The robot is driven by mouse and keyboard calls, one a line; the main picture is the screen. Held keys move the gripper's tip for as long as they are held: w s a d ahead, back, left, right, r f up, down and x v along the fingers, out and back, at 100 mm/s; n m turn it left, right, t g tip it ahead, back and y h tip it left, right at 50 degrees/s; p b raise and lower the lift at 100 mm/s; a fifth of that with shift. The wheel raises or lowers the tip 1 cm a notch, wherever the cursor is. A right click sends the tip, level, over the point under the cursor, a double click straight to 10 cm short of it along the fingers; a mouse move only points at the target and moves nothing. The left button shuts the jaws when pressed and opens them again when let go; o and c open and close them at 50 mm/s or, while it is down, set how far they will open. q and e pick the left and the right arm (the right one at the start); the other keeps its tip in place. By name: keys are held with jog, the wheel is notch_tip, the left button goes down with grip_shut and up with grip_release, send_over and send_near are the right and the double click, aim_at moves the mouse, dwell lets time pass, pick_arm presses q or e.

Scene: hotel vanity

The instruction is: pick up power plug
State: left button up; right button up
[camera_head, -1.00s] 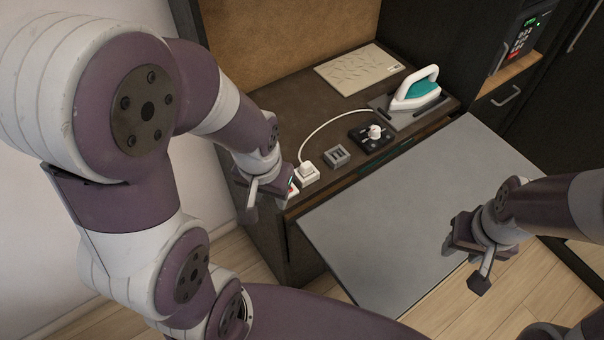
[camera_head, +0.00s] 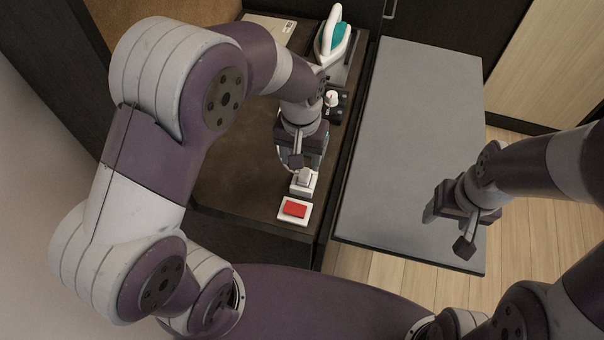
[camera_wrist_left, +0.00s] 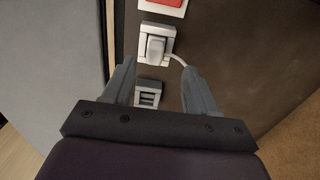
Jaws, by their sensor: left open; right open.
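The white power plug (camera_wrist_left: 155,47) sits in a white socket plate (camera_wrist_left: 145,31), with a white cord leading off to the right in the left wrist view. In the head view the plug (camera_head: 303,180) is near the front of the brown counter. My left gripper (camera_head: 297,160) is open and empty just behind the plug. In the left wrist view its two fingers point toward the plug, which lies just beyond and between the tips. My right gripper (camera_head: 448,231) is open and empty over the front of the grey panel.
A red switch (camera_head: 295,208) on a white plate lies in front of the plug. A grey block (camera_wrist_left: 148,95) with slots lies between my left fingers' lines. A black unit with a white piece (camera_head: 331,98) and a teal-white iron (camera_head: 333,35) stand farther back. The grey panel (camera_head: 415,110) is bare.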

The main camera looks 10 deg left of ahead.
aim_at(304, 172)
pick_arm(q)
jog(key=shift+d+f, duration=0.2)
jog(key=shift+f, duration=0.2)
jog(key=f, duration=0.2)
jog(key=shift+s+d+f+p, duration=0.2)
jog(key=shift+d+f+p, duration=0.15)
jog(key=shift+w+a+f, duration=0.1)
jog(key=shift+f, duration=0.45)
jog(key=shift+w+a+f, duration=0.1)
jog(key=shift+f, duration=0.45)
jog(key=c, duration=0.3)
jog(key=shift+s+d, duration=0.1)
jog(key=c, duration=0.6)
grip_shut()
pick_arm(e)
jog(key=shift+s+d+r, duration=0.2)
jog(key=shift+d+r, duration=0.15)
